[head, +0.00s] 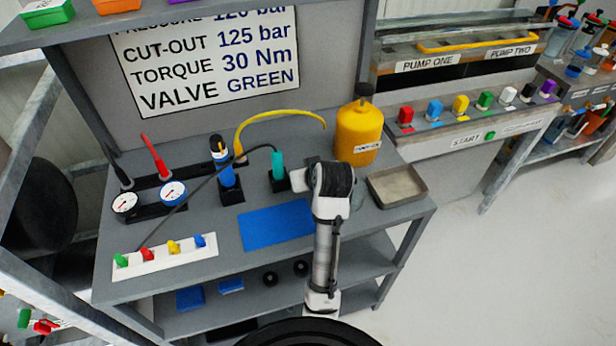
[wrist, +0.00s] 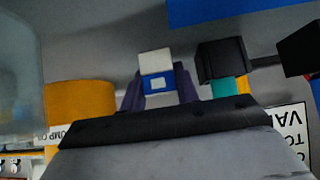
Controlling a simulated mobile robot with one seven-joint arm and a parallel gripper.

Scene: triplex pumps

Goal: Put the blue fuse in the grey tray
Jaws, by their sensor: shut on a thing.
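My gripper (wrist: 158,92) is shut on a small blue piece with a white end, which looks like the blue fuse (wrist: 152,83); it shows between the two dark fingers in the wrist view. In the head view my arm's wrist hides the fingers and the held piece. The grey tray (head: 397,187) is on the right end of the grey bench, just right of my arm, and looks empty. My gripper is left of the tray, above the bench.
A yellow bottle (head: 357,135) stands behind the tray. A teal-topped tool (head: 278,163) in a black holder and a blue one (head: 222,160) stand to the left. A blue mat (head: 275,225) lies in front. A white strip (head: 165,258) holds several coloured pieces, one blue.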

